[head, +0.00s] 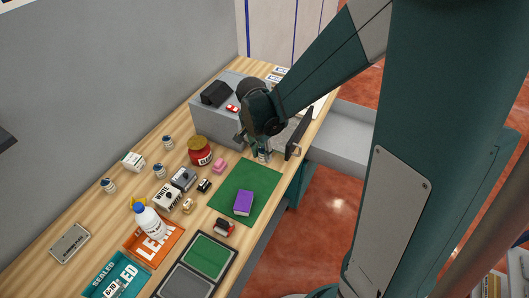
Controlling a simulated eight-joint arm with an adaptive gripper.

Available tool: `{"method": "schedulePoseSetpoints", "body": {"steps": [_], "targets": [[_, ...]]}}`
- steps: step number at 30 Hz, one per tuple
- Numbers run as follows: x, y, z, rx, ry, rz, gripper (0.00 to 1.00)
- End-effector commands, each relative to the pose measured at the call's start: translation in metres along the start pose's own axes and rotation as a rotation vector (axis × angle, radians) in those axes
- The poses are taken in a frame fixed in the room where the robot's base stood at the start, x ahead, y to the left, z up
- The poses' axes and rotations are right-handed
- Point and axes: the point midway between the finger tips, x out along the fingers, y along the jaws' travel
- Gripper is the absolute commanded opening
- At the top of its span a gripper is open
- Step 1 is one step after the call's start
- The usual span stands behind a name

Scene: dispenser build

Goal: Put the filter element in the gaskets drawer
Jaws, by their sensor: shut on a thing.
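My gripper (262,156) points down above the far end of the green mat, in front of the grey cabinet (209,118). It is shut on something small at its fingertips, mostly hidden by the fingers. I cannot tell from this view whether that is the filter element. A drawer with a dark front (300,133) stands pulled out from the cabinet, just right of my gripper. No gaskets label is readable on it, and its inside is largely hidden by my arm.
A purple block (243,203) lies on the green mat (232,183). A red jar (200,151), a pink piece (219,166), a bottle (149,223) and small boxes crowd the bench to the left. A grey open drawer or bin (341,137) sits beyond the bench's right edge.

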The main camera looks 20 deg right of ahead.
Motion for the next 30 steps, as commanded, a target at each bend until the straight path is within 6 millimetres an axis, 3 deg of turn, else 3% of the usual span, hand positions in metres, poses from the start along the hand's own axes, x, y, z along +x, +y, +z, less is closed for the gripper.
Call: {"method": "schedulePoseSetpoints", "body": {"steps": [14,20,30], "targets": [[-0.008,0.001,-0.001,0.000,0.000,0.000,0.10],[-0.029,0.001,-0.004,0.000,0.000,0.000,0.10],[-0.082,0.000,-0.012,0.000,0.000,0.000,0.10]]}}
